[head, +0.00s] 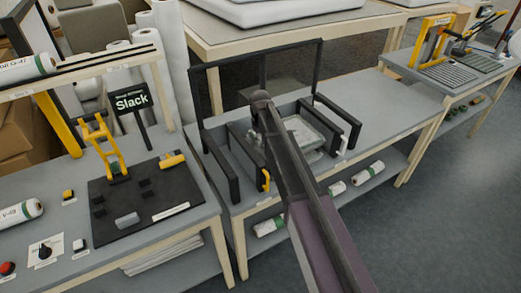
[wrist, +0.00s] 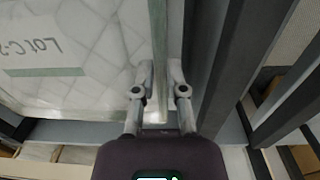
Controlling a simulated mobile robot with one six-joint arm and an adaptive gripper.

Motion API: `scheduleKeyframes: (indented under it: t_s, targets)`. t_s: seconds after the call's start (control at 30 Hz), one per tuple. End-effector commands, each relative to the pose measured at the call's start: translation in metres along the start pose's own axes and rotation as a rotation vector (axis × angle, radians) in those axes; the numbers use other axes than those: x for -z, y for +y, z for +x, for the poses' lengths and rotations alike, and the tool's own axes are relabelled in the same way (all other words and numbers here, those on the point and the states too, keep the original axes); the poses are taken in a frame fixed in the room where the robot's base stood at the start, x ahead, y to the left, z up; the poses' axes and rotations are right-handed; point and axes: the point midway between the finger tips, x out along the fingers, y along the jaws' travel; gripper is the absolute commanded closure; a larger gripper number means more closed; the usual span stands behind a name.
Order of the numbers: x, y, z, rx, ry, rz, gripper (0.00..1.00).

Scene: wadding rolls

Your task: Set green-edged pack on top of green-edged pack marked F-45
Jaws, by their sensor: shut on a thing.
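In the wrist view my gripper (wrist: 161,78) has its two fingers closed on the thin, pale green edge of a white quilted pack (wrist: 95,35). The pack fills the upper left of that view and bears a label whose lettering is turned and only partly readable. In the head view a pale pack (head: 306,131) shows inside a dark-walled fixture on the middle bench, just right of my arm. My arm hides my gripper and part of that pack there. I cannot read the marking F-45 on anything.
Dark upright panels (head: 220,165) and a tall black frame (head: 321,60) surround the fixture closely. A yellow handle (head: 266,180) stands at its front. The left bench carries a black mat (head: 140,200) and a "Slack" sign (head: 131,101). White rolls (head: 369,172) lie on the shelf below.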

Motion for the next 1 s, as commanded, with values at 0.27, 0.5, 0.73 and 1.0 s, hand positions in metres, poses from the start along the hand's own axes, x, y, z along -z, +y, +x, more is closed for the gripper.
scheduleKeyframes:
  t_s: [0.27,0.5,0.73,1.0]
  targets:
    - [0.000,-0.001,0.001,0.000,0.000,-0.001,1.00]
    - [0.000,-0.001,0.017,0.000,0.000,-0.001,1.00]
    - [0.000,-0.002,0.035,0.000,0.000,-0.002,1.00]
    - [0.001,-0.002,0.037,0.000,0.000,-0.002,1.00]
